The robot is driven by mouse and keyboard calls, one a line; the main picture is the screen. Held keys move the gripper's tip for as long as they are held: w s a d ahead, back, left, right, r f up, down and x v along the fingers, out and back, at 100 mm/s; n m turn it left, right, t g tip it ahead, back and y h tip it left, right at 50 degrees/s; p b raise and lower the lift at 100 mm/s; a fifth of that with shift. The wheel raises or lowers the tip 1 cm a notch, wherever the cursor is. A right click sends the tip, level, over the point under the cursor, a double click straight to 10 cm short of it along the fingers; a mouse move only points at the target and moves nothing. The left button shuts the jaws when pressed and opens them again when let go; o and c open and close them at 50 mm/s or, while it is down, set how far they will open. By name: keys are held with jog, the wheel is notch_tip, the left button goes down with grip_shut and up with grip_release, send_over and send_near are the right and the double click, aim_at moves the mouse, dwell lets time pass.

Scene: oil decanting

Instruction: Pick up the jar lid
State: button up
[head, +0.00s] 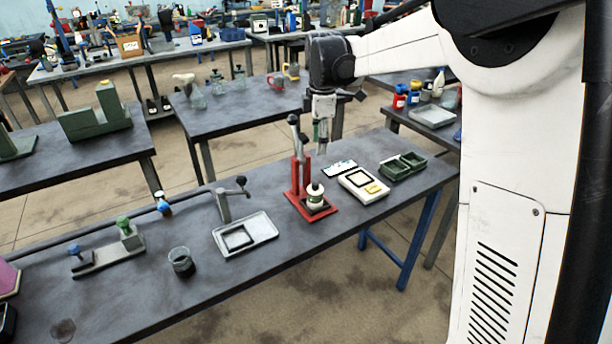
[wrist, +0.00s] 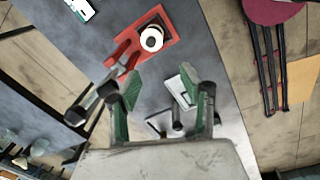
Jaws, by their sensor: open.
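My gripper (head: 322,148) hangs above the workbench, behind and above the red stand. In the wrist view its two green-padded fingers (wrist: 160,88) are apart, with nothing held between them. A flat, round, translucent disc (head: 62,329) lies on the bench at the front left; it may be the jar lid, but I cannot tell surely. A small open glass jar (head: 182,262) stands to the right of it. The red stand (head: 303,178) holds a white round piece with a dark knob (head: 315,192). That white piece also shows in the wrist view (wrist: 151,39), ahead of my fingers.
A grey tray (head: 262,228) and a post with a side handle (head: 222,205) stand between jar and red stand. A white scale (head: 364,185) and dark green bins (head: 403,167) are at the right. A clamp fixture (head: 108,252) is at left. Bench front is mostly clear.

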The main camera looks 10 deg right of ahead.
aim_at(315, 183)
jog(key=w+f, duration=0.1)
jog(key=f, duration=0.4)
jog(key=w+f+n, duration=0.1)
jog(key=f, duration=0.5)
jog(key=w+f+n, duration=0.1)
jog(key=f, duration=0.4)
jog(key=shift+w+f+g+p, duration=0.15)
jog(key=shift+f+g+p, duration=0.15)
jog(key=shift+c, duration=0.4)
grip_shut()
jog(key=shift+r, duration=0.1)
